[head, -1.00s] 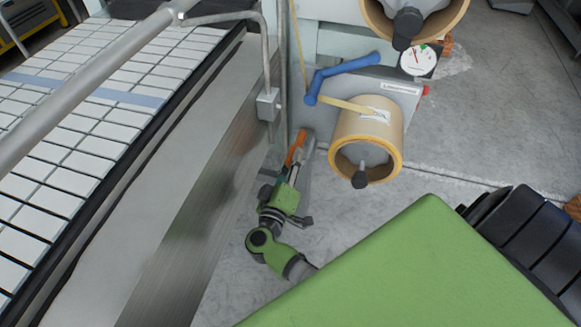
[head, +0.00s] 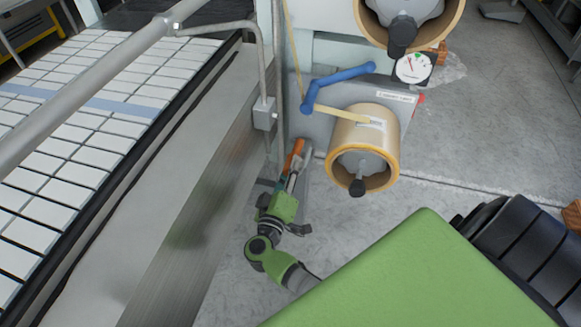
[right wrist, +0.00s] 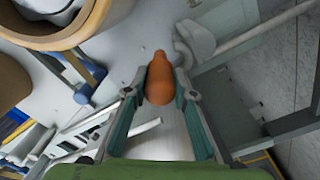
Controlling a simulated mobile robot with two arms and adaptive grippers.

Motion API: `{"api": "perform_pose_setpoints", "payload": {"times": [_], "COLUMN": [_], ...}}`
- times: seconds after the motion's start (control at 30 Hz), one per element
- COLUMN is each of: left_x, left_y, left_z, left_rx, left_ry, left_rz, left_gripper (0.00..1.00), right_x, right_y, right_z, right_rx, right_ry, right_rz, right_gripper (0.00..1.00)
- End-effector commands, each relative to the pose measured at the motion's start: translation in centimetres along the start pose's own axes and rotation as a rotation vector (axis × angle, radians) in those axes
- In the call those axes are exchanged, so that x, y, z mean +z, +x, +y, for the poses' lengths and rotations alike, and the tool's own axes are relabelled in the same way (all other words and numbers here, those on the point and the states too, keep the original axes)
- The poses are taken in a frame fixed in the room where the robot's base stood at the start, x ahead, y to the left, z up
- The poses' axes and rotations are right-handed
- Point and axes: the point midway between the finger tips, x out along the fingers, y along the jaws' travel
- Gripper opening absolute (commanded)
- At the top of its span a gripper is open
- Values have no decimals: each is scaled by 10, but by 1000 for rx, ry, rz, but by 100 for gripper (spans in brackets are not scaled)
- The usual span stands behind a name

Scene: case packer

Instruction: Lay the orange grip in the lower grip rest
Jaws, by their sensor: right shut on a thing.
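The orange grip (head: 295,153) is held at the fingertips of my right gripper (head: 289,170), low beside the machine's grey side. In the right wrist view the orange grip (right wrist: 159,84) sits between the two fingers of my right gripper (right wrist: 162,92), which are shut on it, with its rounded narrow end pointing away from me. I cannot make out the lower grip rest for certain in either view. My left gripper is not in view.
A tape roll (head: 365,145) on a holder and a blue crank handle (head: 340,83) stand close right of and above the gripper. A conveyor (head: 85,140) with a metal side panel runs along the left. A grey post (head: 279,90) rises just beyond the gripper.

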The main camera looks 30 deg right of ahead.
Motion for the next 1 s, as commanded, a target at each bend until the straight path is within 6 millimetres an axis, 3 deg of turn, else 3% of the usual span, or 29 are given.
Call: {"api": "perform_pose_setpoints", "payload": {"times": [0.5,0.93,0.97,1.0], "left_x": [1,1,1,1], "left_y": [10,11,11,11], "left_z": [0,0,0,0], "left_rx": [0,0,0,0], "left_ry": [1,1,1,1], "left_rz": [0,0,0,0], "left_gripper": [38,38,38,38], "right_x": [12,13,13,13], "right_y": [-1,-2,-2,-2], "right_z": [-17,-19,-19,-19], "right_rx": [-2,-2,-2,-2], "right_ry": [0,1,1,1], "right_rz": [0,0,0,0], "right_gripper": [0,0,29,40]}}
